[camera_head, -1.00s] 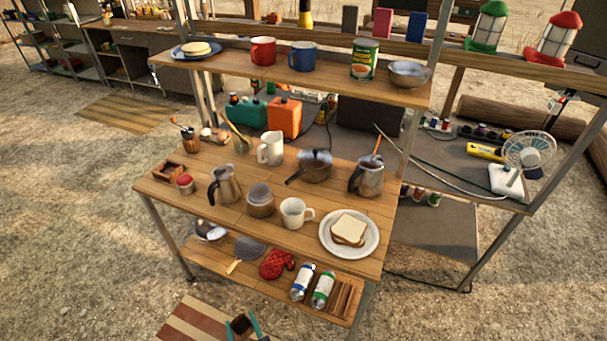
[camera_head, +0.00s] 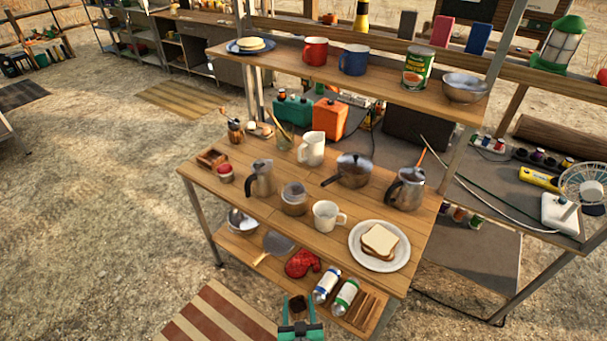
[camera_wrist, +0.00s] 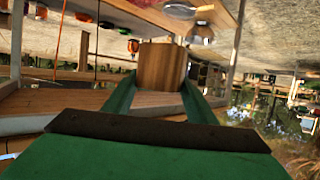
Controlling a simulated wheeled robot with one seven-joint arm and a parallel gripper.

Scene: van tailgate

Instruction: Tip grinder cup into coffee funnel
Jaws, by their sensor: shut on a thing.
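My gripper (camera_head: 299,311) is low at the front of the table, below the bottom shelf's front edge in the head view. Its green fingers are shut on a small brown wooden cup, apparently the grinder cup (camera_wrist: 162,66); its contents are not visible. The wrist view looks upside down. On the tabletop stands a round vessel (camera_head: 294,198) with a grey top and tan lower part. I cannot tell whether it is the coffee funnel. A small wooden grinder-like thing (camera_head: 235,131) stands at the back left.
Bottles and a red mitt (camera_head: 302,264) lie on the lower shelf. Ground at left is open.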

